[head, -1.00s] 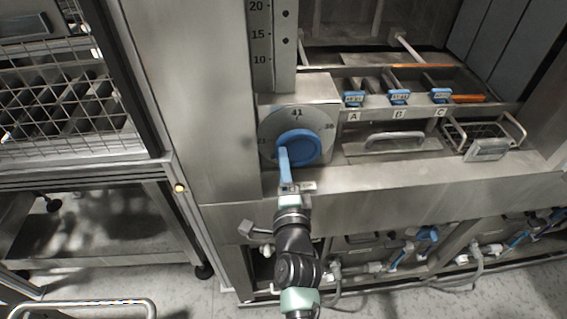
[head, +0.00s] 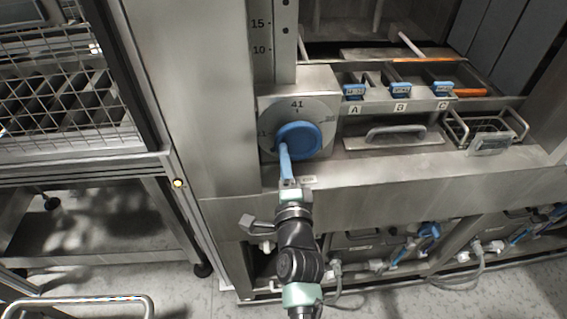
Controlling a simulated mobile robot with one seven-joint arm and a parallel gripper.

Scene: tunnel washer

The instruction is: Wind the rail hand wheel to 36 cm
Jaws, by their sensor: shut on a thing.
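The rail hand wheel is a round grey dial (head: 322,112) with a blue hub (head: 299,141) on the machine's front. Its face shows 41 at the top and what looks like 36 at the upper right; a number at the left edge is partly unreadable. A blue handle (head: 285,161) on the hub's lower left points down toward me. My gripper (head: 289,181) is shut on the handle's lower end, below the dial. The fingers are small in view and hide the handle's tip.
A vertical scale (head: 261,35) marked 15 and 10 stands above the dial. Blue-tagged compartments A, B and C (head: 400,92), a bar handle (head: 396,131) and a wire basket (head: 487,128) lie to the right. A mesh cage (head: 65,105) stands left. Hoses run below.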

